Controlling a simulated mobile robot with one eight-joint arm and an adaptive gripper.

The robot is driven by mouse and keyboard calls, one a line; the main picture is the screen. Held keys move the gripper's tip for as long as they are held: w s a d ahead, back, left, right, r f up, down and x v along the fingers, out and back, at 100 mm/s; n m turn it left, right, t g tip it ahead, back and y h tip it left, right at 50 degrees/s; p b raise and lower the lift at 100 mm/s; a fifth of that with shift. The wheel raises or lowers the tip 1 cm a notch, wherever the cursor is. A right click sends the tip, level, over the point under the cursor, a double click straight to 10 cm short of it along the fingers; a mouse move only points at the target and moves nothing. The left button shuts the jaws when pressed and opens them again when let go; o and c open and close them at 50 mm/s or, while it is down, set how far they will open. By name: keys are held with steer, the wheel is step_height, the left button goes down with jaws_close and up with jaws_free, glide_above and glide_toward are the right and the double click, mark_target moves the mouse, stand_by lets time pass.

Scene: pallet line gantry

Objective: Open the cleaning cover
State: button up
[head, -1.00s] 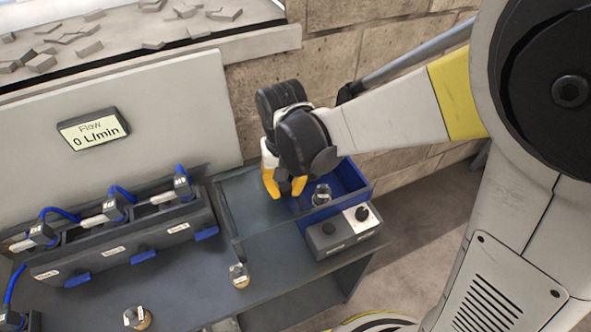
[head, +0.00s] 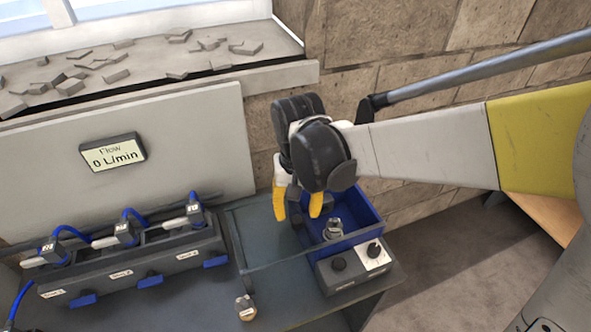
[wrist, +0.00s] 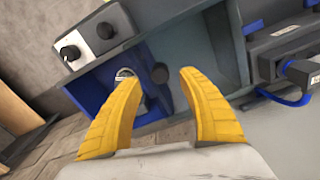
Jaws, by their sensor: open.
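My gripper (head: 298,204) is open and empty, its two yellow fingers pointing down above the blue bin and the dark panel beside it. A flat dark grey panel (head: 268,235) lies at the left of the blue bin (head: 362,207); it may be the cleaning cover, but I cannot tell for sure.
A control box (head: 352,270) with two knobs stands in front of the bin. A row of dark blocks (head: 130,262) with blue cables is at left. A small labelled stopper (head: 245,306) stands on the bench. A flow display (head: 113,152) reads 0 L/min. A stone wall is behind.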

step_height(320, 180, up, 8)
steer(key=shift+f, duration=0.15)
stand_by(0.4)
steer(key=s+d+t, duration=0.3)
steer(key=d, duration=0.5)
steer(key=s+d+t+b, duration=0.1)
steer(key=s+d+t, duration=0.3)
steer(key=d, duration=0.4)
steer(key=shift+s+d+f+m+b, duration=0.15)
steer(key=shift+s+d+m+b, duration=0.05)
steer(key=shift+m+b, duration=0.1)
